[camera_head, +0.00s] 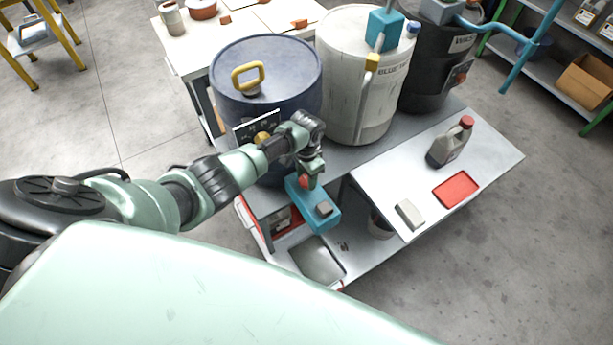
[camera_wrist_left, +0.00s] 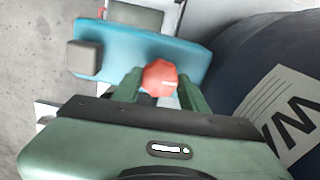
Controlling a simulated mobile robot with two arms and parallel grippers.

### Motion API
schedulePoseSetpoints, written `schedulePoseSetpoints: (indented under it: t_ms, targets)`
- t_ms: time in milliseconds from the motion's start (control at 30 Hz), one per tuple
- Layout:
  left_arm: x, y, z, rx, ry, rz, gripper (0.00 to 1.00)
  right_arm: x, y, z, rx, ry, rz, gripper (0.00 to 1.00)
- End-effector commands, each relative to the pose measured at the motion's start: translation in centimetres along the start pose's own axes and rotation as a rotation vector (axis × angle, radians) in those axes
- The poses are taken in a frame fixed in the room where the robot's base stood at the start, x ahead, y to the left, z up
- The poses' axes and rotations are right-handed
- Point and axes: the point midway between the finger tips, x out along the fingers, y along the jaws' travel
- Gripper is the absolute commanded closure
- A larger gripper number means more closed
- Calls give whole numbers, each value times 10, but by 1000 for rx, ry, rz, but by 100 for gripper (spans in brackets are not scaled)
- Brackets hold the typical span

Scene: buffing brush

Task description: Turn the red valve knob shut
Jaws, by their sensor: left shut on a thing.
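The red valve knob (camera_wrist_left: 159,77) sits between the two green fingers of my left gripper (camera_wrist_left: 160,92) in the left wrist view. The fingers are shut on it from both sides. In the head view the knob (camera_head: 305,182) shows as a small red spot under my left gripper (camera_head: 309,176), partly covered by it. The teal block also shows in the left wrist view (camera_wrist_left: 130,50). My right gripper is not in view.
A blue drum (camera_head: 265,80) with a yellow handle stands close behind my left wrist. A white drum (camera_head: 352,70) and a black drum (camera_head: 430,75) stand to its right. A grey bottle (camera_head: 450,143), a red tray (camera_head: 456,189) and a pale block (camera_head: 409,214) are on the right bench.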

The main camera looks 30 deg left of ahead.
Motion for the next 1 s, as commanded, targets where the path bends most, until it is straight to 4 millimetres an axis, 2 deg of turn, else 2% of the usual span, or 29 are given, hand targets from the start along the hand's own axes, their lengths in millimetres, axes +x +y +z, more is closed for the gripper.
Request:
schedulePoseSetpoints:
  t_ms: [300, 767, 800, 833, 867, 1000]
  targets:
    - [0, 0, -1, 86, 2, 1, 98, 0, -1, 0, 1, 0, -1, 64]
    - [0, 0, -1, 97, 2, 0, 98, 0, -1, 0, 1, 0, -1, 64]
    - [0, 0, -1, 97, 2, 0, 46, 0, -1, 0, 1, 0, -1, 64]
    - [0, 0, -1, 97, 1, 0, 38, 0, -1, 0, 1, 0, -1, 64]
    - [0, 0, -1, 97, 1, 0, 36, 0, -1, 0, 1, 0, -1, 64]
    - [0, 0, -1, 95, 1, 0, 36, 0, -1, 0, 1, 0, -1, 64]
